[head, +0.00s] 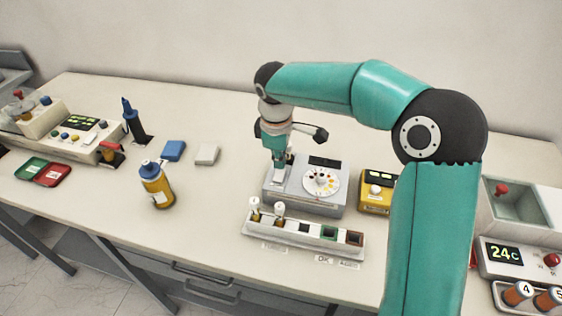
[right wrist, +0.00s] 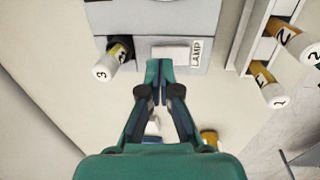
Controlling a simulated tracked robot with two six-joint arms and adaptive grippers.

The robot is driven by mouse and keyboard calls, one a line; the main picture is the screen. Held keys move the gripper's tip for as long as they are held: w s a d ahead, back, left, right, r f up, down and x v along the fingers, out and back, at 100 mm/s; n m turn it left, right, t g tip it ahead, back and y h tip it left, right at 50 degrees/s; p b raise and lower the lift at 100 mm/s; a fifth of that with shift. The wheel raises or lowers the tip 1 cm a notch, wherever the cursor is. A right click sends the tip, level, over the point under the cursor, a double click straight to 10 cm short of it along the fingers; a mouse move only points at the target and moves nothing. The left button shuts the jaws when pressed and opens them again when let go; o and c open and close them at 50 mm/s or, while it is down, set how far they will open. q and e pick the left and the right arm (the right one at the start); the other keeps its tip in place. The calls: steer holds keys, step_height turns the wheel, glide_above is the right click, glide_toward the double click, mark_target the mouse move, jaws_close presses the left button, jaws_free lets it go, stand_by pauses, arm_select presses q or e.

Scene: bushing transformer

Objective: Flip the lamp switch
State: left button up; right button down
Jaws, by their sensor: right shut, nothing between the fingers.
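The lamp switch (right wrist: 170,54) is a pale rectangular plate beside a LAMP label (right wrist: 196,53) on a grey panel in the right wrist view. The panel appears to belong to the grey instrument (head: 304,204) with a round dial (head: 321,182) in the head view, where I cannot make out the switch. My right gripper (head: 283,168) points down at that instrument's left side. In the wrist view, my right gripper (right wrist: 158,72) is shut and empty, its tips just below the switch's left part. I cannot tell whether they touch it. My left gripper is not in view.
A vial marked 3 (right wrist: 103,70) sticks out of the panel left of the switch. A rack (head: 300,238) with capped vials stands in front of the instrument. A yellow box (head: 375,200) stands right of it. A yellow bottle (head: 156,187) stands to the left, with clear table between.

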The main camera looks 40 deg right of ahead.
steer(key=shift+w+d+f, duration=0.1)
steer(key=shift+f, duration=0.75)
